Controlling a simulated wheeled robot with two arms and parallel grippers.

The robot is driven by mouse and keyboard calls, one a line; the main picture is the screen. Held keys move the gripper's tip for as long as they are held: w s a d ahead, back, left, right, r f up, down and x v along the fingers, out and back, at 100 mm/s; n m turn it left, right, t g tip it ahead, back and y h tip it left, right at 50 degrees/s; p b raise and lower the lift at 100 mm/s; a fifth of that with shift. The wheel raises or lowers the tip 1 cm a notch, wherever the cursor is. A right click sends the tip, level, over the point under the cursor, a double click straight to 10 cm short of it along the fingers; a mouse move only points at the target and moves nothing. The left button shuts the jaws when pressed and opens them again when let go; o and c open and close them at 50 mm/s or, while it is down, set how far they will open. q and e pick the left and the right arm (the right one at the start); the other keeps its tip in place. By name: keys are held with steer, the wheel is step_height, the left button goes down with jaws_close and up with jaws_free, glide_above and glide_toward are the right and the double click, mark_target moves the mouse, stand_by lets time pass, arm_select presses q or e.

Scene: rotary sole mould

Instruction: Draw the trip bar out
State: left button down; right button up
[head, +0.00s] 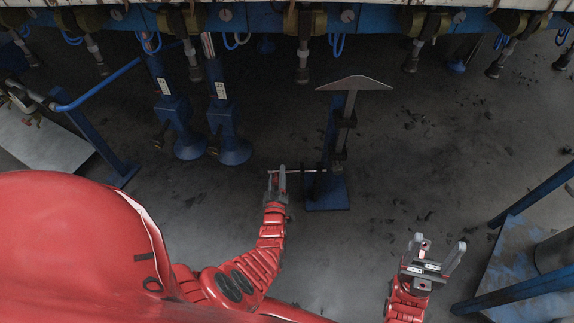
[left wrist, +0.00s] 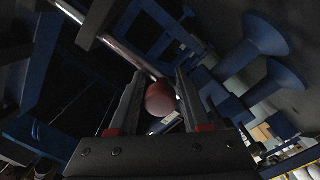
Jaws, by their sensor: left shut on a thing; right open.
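The trip bar (head: 306,171) is a thin, pale horizontal rod at the lower part of a blue stand (head: 327,194). In the left wrist view it is a shiny rod (left wrist: 118,50) ending in a round red knob (left wrist: 160,99). My left gripper (head: 277,176) is at the rod's left end, left of the stand. It is shut on the knob, which sits between its two fingers in the left wrist view. My right gripper (head: 434,256) is open and empty, low on the right, well apart from the stand.
The stand carries a grey post with a wide pointed plate (head: 354,84) on top. Blue pedestals (head: 229,147) stand to its left. A blue machine edge with hanging clamps runs along the top. A blue frame (head: 516,254) is at the right. The floor between is open.

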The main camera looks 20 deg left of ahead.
arm_select(q)
steer(key=shift+a, duration=0.35)
steer(key=shift+s, duration=0.1)
steer(key=c, duration=0.5)
jaws_free()
steer(key=shift+c, duration=0.2)
